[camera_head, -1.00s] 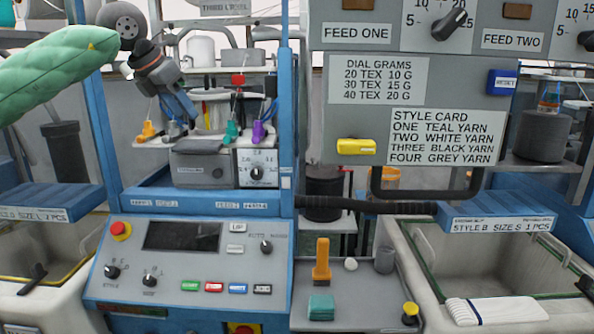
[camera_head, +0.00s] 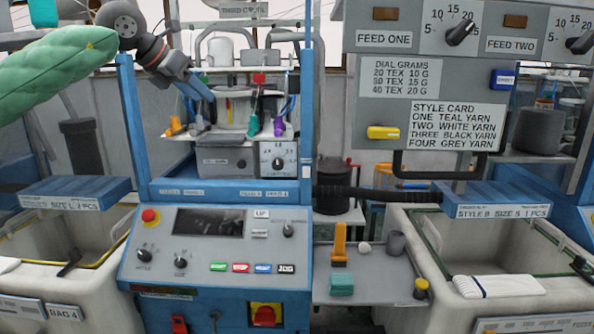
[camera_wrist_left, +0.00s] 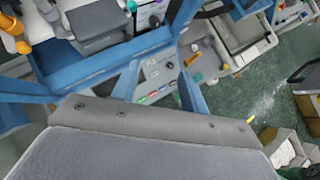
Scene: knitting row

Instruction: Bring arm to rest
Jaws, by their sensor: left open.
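My left arm, in a green quilted sleeve, comes in from the upper left of the head view. Its blue-fingered left gripper (camera_head: 198,90) hangs tilted down in front of the knitting machine's yarn area, at the left post. In the left wrist view the left gripper (camera_wrist_left: 160,88) shows two blue fingers spread apart with nothing between them. The control panel (camera_head: 165,265) and its buttons lie below and beyond the fingers. My right gripper is not in view.
Coloured yarn guides (camera_head: 253,124) stand close to the left gripper. A blue post (camera_head: 305,100) rises to its right. A dial box (camera_head: 430,70) hangs at the upper right. A grey shelf (camera_head: 380,285) holds small tools. Bins (camera_head: 410,240) stand on both sides.

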